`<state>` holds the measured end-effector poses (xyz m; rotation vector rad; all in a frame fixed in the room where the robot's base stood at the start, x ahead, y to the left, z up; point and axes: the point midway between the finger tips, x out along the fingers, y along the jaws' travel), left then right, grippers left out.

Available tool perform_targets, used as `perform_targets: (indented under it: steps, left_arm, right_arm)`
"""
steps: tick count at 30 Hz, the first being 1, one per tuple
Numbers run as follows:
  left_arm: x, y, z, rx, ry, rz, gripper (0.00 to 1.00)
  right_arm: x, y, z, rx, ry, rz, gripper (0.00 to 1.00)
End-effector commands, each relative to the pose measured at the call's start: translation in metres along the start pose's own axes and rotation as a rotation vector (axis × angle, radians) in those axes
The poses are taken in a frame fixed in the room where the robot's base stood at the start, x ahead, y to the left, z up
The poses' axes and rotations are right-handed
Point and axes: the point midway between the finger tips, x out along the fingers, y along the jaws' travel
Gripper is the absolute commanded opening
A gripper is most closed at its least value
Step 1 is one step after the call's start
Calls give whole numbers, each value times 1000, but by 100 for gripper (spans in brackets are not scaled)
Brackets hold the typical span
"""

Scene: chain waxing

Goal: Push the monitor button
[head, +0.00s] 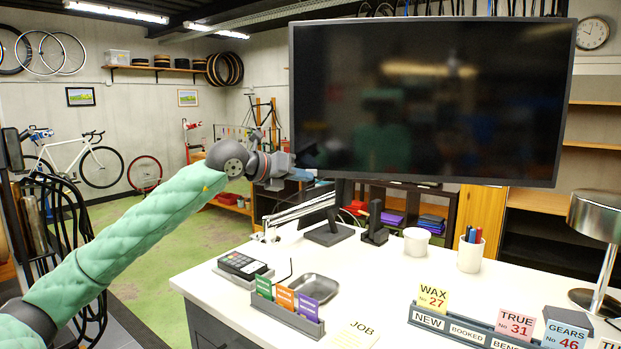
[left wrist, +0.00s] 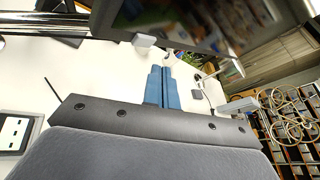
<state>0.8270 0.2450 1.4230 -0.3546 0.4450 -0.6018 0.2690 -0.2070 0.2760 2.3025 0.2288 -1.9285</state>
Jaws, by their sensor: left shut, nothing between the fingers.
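The large monitor (head: 430,100) has a dark screen and stands at the back of the white desk. My left gripper (head: 303,175) reaches in from the left and is at the monitor's lower left corner. Its blue fingers are shut together and hold nothing. In the left wrist view the shut fingers (left wrist: 163,72) point toward the monitor's lower edge (left wrist: 185,45). I cannot tell whether the fingertips touch the monitor. My right gripper is out of view.
The white desk (head: 385,280) holds a card reader (head: 242,265), a metal tray (head: 313,287), a card holder (head: 288,317), a white cup (head: 416,242), a pen cup (head: 470,253), a sign rack (head: 465,333) and a lamp (head: 598,220). Its middle is clear.

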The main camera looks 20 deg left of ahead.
Motion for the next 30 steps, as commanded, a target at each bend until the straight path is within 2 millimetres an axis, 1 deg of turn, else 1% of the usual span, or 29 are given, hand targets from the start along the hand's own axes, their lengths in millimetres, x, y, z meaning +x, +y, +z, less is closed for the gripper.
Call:
perform_targets:
  steps: [1,15,20,30]
  left_arm:
    - [-2,0,-5,1,0,0,0]
    - [-28,-20,-23,1,-1,0,0]
    - [-32,-23,-24,1,0,1,0]
    - [-33,-24,-24,0,0,1,0]
  right_arm:
    - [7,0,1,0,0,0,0]
    - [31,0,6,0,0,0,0]
    - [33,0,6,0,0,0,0]
    - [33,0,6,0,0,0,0]
